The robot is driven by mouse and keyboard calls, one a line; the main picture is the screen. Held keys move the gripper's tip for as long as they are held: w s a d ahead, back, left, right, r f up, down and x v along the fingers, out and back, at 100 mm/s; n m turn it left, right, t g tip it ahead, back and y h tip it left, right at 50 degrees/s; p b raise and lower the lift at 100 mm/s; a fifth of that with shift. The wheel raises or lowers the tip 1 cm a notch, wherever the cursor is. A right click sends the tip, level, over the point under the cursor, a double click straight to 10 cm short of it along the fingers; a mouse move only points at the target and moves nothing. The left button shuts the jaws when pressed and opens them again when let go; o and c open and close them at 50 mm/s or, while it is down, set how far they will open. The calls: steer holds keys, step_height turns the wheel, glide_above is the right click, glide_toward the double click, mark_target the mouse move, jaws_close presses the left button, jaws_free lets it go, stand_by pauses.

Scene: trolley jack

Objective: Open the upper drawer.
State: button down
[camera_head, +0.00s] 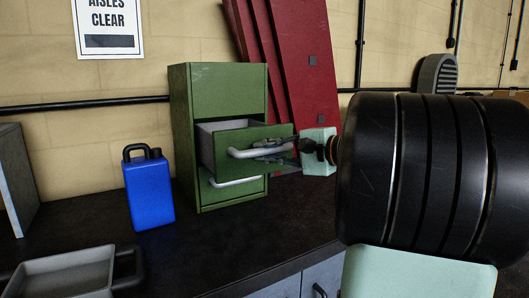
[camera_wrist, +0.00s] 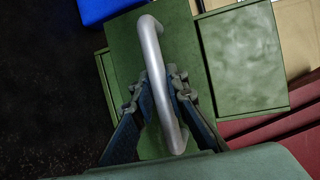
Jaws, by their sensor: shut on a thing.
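A green cabinet (camera_head: 216,88) stands on the dark worktop against the wall. Its upper drawer (camera_head: 222,133) is pulled partway out, and the pale inside shows. The upper drawer has a silver bar handle (camera_head: 240,153), which also shows in the wrist view (camera_wrist: 151,62). The lower drawer (camera_head: 215,192) looks shut, with its own silver handle below. My gripper (camera_head: 268,149) is at the upper drawer's front, at the right part of the handle. In the wrist view, its two fingers (camera_wrist: 162,88) lie on either side of the handle bar, shut on it.
A blue jerrycan (camera_head: 149,190) stands left of the cabinet. A grey tray (camera_head: 65,272) with a black handle is at the front left. Red panels (camera_head: 305,75) lean on the wall behind the cabinet. The worktop (camera_head: 215,245) in front of the cabinet is clear.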

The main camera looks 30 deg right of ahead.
steer(key=c, duration=1.9)
jaws_free()
steer(key=shift+s+d, duration=0.1)
steer(key=v, duration=1.1)
steer(key=shift+s+d+r, duration=0.1)
steer(key=shift+s+r, duration=0.1)
steer(key=shift+s, duration=0.15)
